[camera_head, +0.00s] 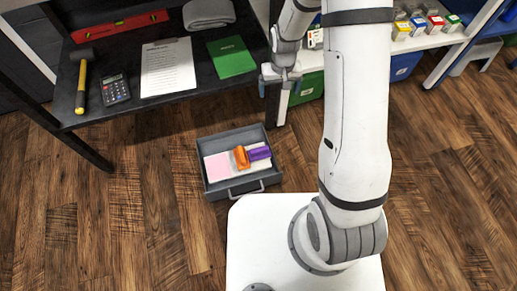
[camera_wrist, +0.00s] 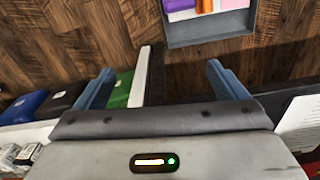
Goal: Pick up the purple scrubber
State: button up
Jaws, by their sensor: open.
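The purple scrubber (camera_head: 259,153) lies in an open grey drawer (camera_head: 214,187), at its right side, next to an orange scrubber (camera_head: 241,157). In the wrist view a purple part (camera_wrist: 181,5) and an orange part (camera_wrist: 204,5) show at the top edge, cut off by the frame. My gripper (camera_head: 279,82) is above and behind the drawer, near the dark table's right edge, apart from the scrubber. Its two blue fingers (camera_wrist: 160,85) are spread with nothing between them.
The drawer also holds a pink sheet (camera_head: 217,167) and white paper. The dark table (camera_head: 190,105) carries a green book (camera_head: 231,57), paper (camera_head: 168,68), a calculator (camera_head: 115,89) and a hammer (camera_head: 81,82). A white shelf with small boxes (camera_head: 418,26) stands right. Wooden floor around the drawer is clear.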

jog(key=p, duration=0.1)
send_over(259, 149)
jog(key=w+d, duration=0.2)
jog(key=w, duration=0.2)
notch_tip(259, 149, down, 16)
jog(key=f, duration=0.1)
jog(key=shift+n+g, duration=0.3)
jog(key=shift+n, duration=0.5)
jog(key=s+f, duration=0.1)
jog(key=f, duration=0.4)
jog(key=s+a+f, duration=0.1)
jog(key=f, duration=0.5)
jog(key=s+a+f, duration=0.1)
jog(key=s+f, duration=0.1)
jog(key=f, duration=0.3)
jog(key=shift+f, duration=0.35)
notch_tip(259, 149, down, 6)
jog(key=shift+r+b, duration=0.2)
jog(key=shift+b, duration=0.7)
jog(key=shift+c, duration=0.4)
jog(key=shift+r, duration=0.1)
jog(key=c, duration=0.8)
notch_tip(259, 149, up, 10)
jog(key=p, duration=0.3)
